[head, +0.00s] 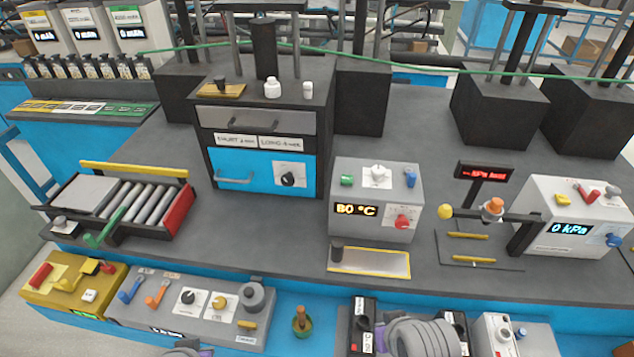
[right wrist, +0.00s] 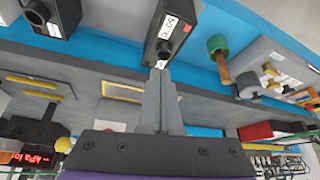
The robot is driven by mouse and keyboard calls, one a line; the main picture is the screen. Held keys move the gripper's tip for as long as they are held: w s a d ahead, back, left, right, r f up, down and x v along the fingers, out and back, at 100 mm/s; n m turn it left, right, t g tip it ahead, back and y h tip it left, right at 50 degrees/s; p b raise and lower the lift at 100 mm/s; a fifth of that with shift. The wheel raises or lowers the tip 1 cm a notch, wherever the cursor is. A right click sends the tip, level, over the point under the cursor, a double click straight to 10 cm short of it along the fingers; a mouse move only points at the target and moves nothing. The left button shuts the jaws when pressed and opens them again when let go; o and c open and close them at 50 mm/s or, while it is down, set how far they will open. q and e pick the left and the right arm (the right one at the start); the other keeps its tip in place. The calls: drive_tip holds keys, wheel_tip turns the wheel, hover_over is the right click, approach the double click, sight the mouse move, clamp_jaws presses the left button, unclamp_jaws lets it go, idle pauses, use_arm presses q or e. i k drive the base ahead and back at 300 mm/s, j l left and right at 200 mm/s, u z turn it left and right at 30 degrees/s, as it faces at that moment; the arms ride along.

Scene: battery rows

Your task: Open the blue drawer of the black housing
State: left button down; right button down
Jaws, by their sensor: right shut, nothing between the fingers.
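The black housing (head: 326,128) stands at the back centre of the bench in the head view. Its blue drawer (head: 258,167) is in the lower part and looks shut, with a grey bar handle (head: 234,181) at left and a black knob on a white plate (head: 288,180) at right. A grey drawer (head: 255,121) is above it and looks shut. My right gripper (right wrist: 163,73) is shut and empty in the right wrist view, its tips close to a black labelled box (right wrist: 168,30). My right arm shows low in the head view, far from the drawer. My left gripper is not visible.
A roller tray (head: 178,212) with a red end stands left of the housing, and a grey 80 °C box (head: 376,200) right of it. Control panels (head: 180,318) line the front edge. A bottle and small items sit on the housing. Bench before the drawer is clear.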

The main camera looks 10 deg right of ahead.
sight(235, 168)
drive_tip(key=j+u, duration=0.2)
drive_tip(key=u, duration=0.15)
drive_tip(key=j+u, duration=0.2)
drive_tip(key=u, duration=0.2)
drive_tip(key=i+j+u, duration=0.1)
drive_tip(key=u, duration=0.25)
drive_tip(key=j, duration=0.05)
